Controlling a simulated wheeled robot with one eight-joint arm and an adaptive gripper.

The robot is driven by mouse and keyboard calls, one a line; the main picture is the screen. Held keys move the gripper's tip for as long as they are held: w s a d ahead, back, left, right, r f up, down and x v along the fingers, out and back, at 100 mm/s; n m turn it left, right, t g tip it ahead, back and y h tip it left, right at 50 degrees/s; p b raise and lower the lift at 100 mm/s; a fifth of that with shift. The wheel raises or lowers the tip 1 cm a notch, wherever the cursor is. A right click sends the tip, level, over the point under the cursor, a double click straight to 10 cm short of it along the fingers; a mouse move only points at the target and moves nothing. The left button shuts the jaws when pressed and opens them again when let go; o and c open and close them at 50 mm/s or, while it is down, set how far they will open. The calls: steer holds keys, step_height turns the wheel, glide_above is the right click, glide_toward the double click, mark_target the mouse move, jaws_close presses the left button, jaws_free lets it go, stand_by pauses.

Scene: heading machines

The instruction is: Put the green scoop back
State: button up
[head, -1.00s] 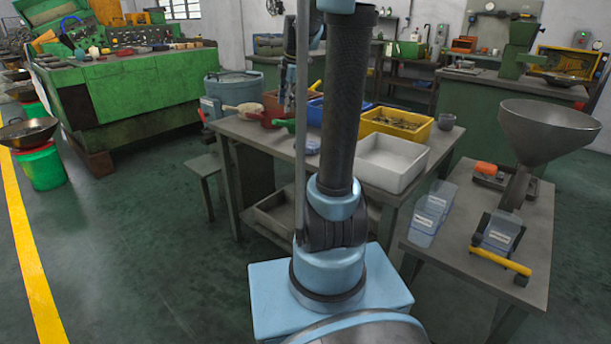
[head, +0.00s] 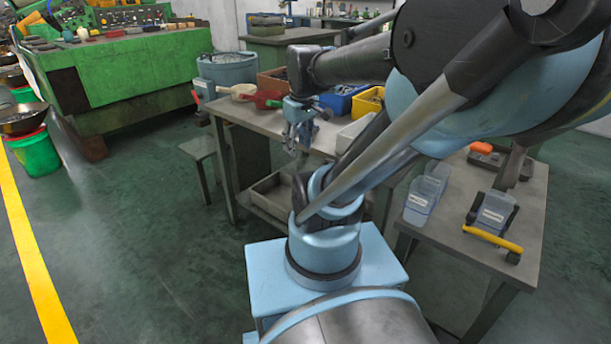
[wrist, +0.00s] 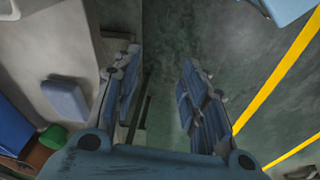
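A small bit of green (head: 273,104) shows on the table beside the red scoop (head: 258,97). It looks like part of the green scoop, but most of it is hidden. In the wrist view a small green piece (wrist: 53,136) shows at the lower left; I cannot tell its full shape. My gripper (head: 299,147) points down near the front edge of the table. In the wrist view my gripper (wrist: 160,62) is open and empty, with the dark green floor between its fingers and the table to their left.
The table (head: 240,113) also holds a pale scoop (head: 240,90), brown, blue (head: 343,100) and yellow bins and a white tray (head: 353,131). A small blue-grey block (wrist: 66,99) lies on it. A stool (head: 198,150) stands left. A side bench (head: 450,245) is right.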

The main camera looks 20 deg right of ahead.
steer(key=s+f+m, duration=0.5)
steer(key=s+f, duration=0.2)
steer(key=shift+s+d, duration=0.3)
